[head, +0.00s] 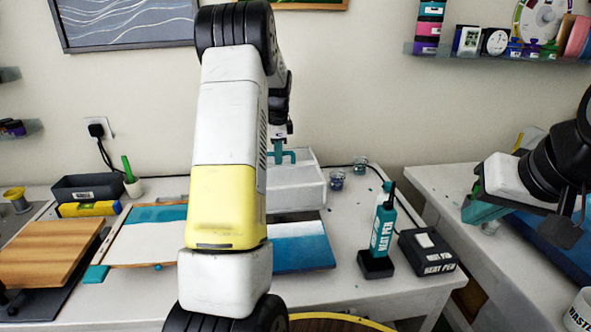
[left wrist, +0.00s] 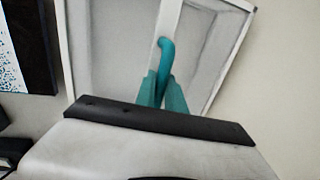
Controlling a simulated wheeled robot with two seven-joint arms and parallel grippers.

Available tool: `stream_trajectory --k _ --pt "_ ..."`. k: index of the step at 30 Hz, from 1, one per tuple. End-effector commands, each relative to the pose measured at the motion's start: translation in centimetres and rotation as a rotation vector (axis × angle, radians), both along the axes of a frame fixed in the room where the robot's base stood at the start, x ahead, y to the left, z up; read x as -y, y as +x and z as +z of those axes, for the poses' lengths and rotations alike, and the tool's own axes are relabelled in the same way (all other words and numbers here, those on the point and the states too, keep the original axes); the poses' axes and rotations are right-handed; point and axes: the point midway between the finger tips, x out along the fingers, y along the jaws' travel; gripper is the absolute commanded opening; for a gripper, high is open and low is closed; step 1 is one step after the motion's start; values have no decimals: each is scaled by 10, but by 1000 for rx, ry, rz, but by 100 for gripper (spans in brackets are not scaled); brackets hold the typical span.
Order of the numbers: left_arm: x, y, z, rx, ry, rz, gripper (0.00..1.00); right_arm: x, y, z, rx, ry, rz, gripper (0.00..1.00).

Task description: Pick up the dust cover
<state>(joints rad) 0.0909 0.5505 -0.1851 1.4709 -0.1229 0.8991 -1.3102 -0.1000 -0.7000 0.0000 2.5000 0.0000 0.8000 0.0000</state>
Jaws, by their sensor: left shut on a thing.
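The dust cover (head: 305,190) is a pale translucent box with a teal handle on top. It shows in the head view just right of my left arm, above the blue and white board. My left gripper (head: 279,150) is shut on the teal handle. In the left wrist view, the teal fingers (left wrist: 161,90) close around the handle (left wrist: 167,50), and the cover's pale panels (left wrist: 211,45) spread beyond them. My arm hides part of the cover in the head view. I cannot tell whether it touches the board. My right gripper (head: 484,211) is at the right, away from the cover; its jaw gap is unclear.
The blue and white board (head: 302,250) lies below the cover. A heat pen (head: 383,230) stands upright in its base, beside a black box (head: 428,252). Small jars (head: 337,179) stand behind. A wooden board (head: 45,255) and a grey bin (head: 88,187) are at the left.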

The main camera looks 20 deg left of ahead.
Motion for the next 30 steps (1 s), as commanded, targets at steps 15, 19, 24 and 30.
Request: stream_trajectory --k 15,19,24,30 --pt "0 1 45 7 0 0 0 0 0 0 0 0 0 0" --pt "-1 1 71 6 1 1 0 0 0 0 0 0 0 0" --pt "0 1 94 4 1 0 0 0 0 0 0 0 0 0" --pt "0 0 101 1 0 0 0 0 0 0 0 0 0 0"
